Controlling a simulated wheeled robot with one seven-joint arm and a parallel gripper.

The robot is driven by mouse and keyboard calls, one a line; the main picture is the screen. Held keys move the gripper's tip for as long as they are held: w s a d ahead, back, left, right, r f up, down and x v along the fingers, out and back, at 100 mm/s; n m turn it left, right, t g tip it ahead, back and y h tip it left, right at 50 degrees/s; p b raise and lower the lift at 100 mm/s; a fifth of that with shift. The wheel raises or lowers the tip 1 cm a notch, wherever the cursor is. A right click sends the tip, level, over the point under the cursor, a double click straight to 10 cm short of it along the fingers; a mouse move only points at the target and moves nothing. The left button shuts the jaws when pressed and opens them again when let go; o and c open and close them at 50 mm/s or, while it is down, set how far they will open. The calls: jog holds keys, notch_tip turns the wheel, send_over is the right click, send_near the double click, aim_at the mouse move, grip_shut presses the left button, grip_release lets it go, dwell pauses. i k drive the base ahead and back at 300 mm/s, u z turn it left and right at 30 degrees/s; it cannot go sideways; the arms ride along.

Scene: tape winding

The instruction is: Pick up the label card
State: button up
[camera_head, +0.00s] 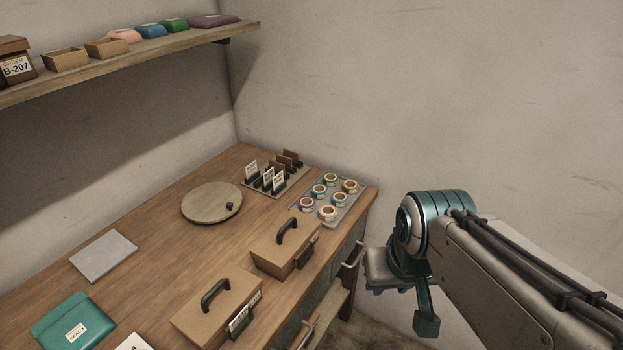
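Several upright label cards (278,181), white with dark print, stand in black holders on a small wooden rack (254,188) at the back of the workbench. Brown cards stand in the holders behind them. I cannot tell which card is the one named. A white printed card or sheet (133,343) lies at the bottom edge, partly cut off. My gripper (408,300) hangs to the right of the bench, well apart from all the cards. Its fingers are partly hidden by the wrist, and I see nothing held in it.
A grey tray (352,212) of tape rolls sits right of the rack. A round wooden board (196,207) lies left of it. Two handled boxes (262,262) stand along the front edge. A grey slab (104,253) and a green pouch (55,322) lie left. A shelf (130,57) overhangs the back.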

aim_at(267, 177)
jog(key=z, duration=0.75)
jog(key=k, duration=1)
jog(key=z, duration=0.7)
jog(key=i, duration=1)
jog(key=u, duration=0.7)
jog(key=i, duration=1.05)
jog(key=u, duration=1.65)
jog(key=i, duration=0.45)
jog(key=u, duration=0.3)
